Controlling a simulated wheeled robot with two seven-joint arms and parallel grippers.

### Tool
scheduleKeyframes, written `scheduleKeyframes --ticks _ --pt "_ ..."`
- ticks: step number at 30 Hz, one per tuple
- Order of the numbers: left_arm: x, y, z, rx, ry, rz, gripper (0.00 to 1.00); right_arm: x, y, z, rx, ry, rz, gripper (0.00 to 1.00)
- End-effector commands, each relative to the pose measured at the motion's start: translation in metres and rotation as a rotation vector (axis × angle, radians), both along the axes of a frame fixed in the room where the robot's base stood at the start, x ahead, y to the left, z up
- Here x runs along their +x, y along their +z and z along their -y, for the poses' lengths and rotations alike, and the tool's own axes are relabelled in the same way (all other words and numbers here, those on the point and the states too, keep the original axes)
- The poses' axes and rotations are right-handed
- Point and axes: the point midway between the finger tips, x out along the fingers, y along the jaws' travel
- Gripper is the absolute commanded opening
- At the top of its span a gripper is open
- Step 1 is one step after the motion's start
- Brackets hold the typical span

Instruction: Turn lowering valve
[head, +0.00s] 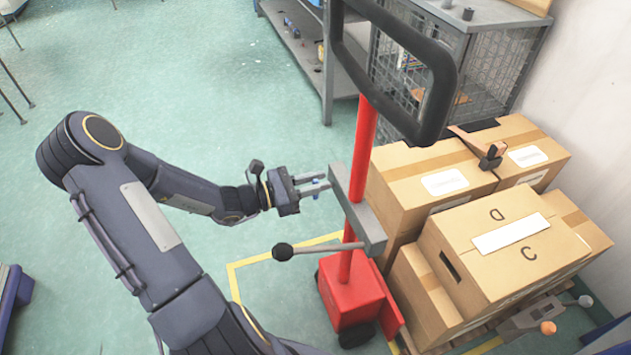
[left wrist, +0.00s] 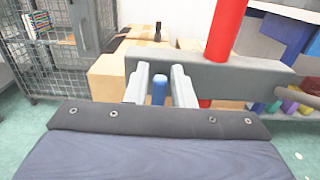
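A red pallet stacker (head: 365,150) with a black loop handle (head: 437,75) stands right of my left arm. A grey crossbar (head: 357,208) is fixed across its red mast, and a lever with a black knob (head: 283,252) sticks out below. The grey bar (left wrist: 245,78) lies just beyond. My right gripper is out of view.
Cardboard boxes (head: 495,250) are stacked on a pallet right of the stacker. A wire-mesh cage bench (head: 480,65) stands behind, by the white wall. Yellow tape (head: 237,280) marks the green floor, which is clear left of the stacker.

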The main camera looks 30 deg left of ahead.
Motion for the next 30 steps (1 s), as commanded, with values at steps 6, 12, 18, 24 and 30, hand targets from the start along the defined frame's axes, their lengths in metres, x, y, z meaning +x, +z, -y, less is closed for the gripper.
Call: scheduleKeyframes --ticks 6,12,18,24,30 --pt "0.0 0.0 0.0 0.0 0.0 0.0 0.0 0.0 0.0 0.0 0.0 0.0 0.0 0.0" --pt "0.0 0.001 0.0 -0.007 0.0 -0.006 0.0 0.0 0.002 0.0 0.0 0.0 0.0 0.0" --pt "0.001 0.003 -0.001 -0.053 0.0 -0.045 0.0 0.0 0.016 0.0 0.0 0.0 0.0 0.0" --pt "0.003 0.005 -0.004 -0.156 0.0 -0.133 0.0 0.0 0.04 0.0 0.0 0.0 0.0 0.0" --pt "0.006 0.004 -0.007 -0.294 0.0 -0.253 0.0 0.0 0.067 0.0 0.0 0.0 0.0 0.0"
